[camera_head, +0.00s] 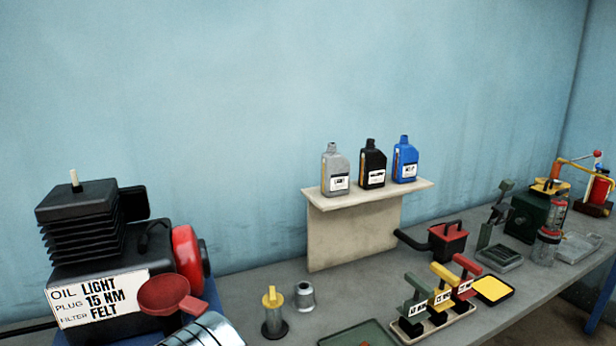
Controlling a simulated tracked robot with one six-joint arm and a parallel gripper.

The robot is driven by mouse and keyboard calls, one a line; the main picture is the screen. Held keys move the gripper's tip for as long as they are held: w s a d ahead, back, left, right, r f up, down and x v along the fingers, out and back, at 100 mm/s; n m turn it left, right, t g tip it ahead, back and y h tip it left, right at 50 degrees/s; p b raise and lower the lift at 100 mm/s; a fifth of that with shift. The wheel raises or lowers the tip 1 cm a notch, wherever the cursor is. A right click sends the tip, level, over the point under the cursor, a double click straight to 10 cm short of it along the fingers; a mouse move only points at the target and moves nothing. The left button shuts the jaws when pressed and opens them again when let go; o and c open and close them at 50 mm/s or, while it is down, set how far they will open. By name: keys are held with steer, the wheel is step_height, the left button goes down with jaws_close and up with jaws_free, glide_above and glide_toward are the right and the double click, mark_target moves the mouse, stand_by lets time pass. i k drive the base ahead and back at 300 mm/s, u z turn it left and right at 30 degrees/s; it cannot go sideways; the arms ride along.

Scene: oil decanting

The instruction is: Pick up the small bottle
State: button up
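Three larger oil bottles stand upright on a raised shelf: a grey one (335,172), a black one (372,165) and a blue one (404,160). I cannot tell for certain which of these the task calls the small bottle. My gripper is not in view.
A black machine (95,245) with a red funnel (172,295) fills the left. The shelf (365,192) rises from the bench (265,284). Coloured-handled tools stand in a tray (440,329); a yellow tray (493,288) and red can (447,242) are nearby. A ribbed silver object (205,331) is cut off below.

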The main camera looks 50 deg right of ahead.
mark_target(335, 168)
steer(key=u, duration=1.15)
steer(key=k, duration=1.65)
steer(key=z, duration=1)
steer(key=i, duration=0.3)
steer(key=z, duration=0.15)
